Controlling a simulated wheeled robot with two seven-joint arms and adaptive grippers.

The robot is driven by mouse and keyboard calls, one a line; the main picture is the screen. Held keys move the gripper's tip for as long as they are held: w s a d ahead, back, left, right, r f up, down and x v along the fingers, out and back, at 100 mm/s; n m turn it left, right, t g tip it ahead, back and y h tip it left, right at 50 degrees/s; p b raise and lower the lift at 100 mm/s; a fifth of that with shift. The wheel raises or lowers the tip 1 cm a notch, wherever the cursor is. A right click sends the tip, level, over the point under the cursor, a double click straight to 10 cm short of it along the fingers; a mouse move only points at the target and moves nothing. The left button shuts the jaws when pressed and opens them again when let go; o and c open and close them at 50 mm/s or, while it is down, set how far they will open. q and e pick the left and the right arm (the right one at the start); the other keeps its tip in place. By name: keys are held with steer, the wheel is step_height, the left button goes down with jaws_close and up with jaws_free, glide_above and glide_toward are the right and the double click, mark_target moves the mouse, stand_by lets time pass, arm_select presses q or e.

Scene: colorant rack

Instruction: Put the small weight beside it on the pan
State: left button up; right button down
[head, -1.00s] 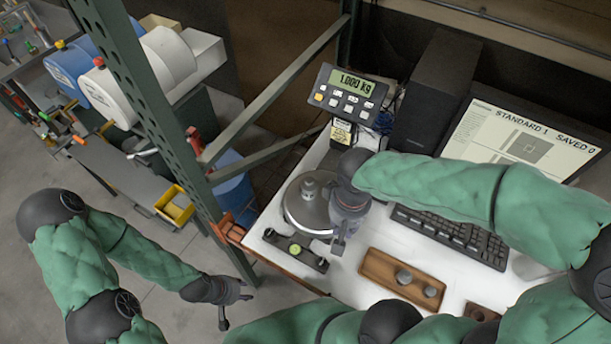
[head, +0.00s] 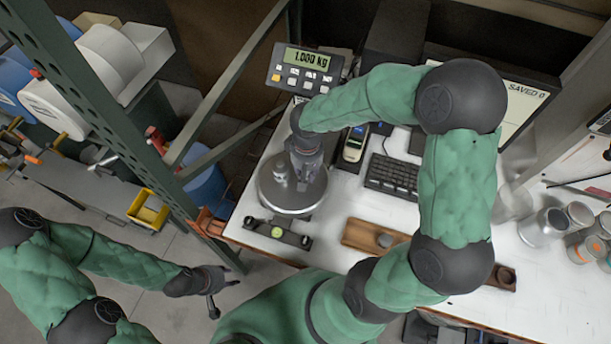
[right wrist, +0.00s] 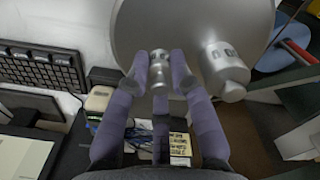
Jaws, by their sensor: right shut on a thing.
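A round metal scale pan (head: 290,205) holds a larger silver weight (head: 281,168), also in the right wrist view (right wrist: 226,70). My right gripper (head: 308,172) points down over the pan, to the right of that weight. In the right wrist view its fingers (right wrist: 160,75) are shut on a small silver weight (right wrist: 160,62), apart from the larger one. I cannot tell whether the small weight touches the pan. The scale display (head: 306,60) seems to read 1.000 kg. My left gripper (head: 226,294) is open and empty, away from the table at lower left.
A level bar (head: 276,233) lies before the pan. A keyboard (head: 392,176) and monitor stand right. A green rack post rises left.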

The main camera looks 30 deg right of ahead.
steer(key=shift+w+d+f, duration=0.1)
steer(key=shift+w+f, duration=0.35)
steer(key=shift+f, duration=0.05)
steer(key=shift+w+d+f, duration=0.1)
steer(key=shift+w+f, duration=0.1)
steer(key=shift+f, duration=1.6)
steer(key=shift+f, duration=0.15)
steer(key=c, duration=1.1)
jaws_free()
step_height(320, 180, up, 12)
steer(key=shift+r, duration=0.15)
